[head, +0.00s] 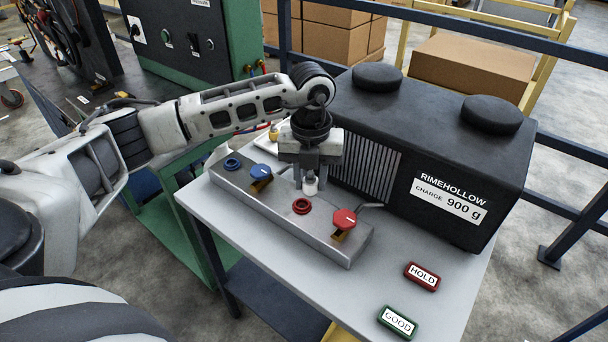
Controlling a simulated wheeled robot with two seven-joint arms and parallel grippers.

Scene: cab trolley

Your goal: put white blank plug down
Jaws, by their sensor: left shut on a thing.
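The white blank plug (310,187) is a small pale cylinder between the fingertips of my left gripper (310,178). The gripper points down and is shut on the plug. The plug is over the back edge of the long grey metal manifold (272,211); I cannot tell whether it touches the metal. Its upper part is hidden by the fingers. On the manifold are a blue ring (232,163), a blue knob (262,172), a red ring (301,206) and a red knob (344,219). My right gripper is out of view.
A black RIMEHOLLOW unit (433,140) labelled 900 g stands close behind the gripper on the grey trolley top (370,277). A red HOLD tag (422,277) and a green GOOD tag (397,322) lie at the right front. The top between the manifold and the tags is clear.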

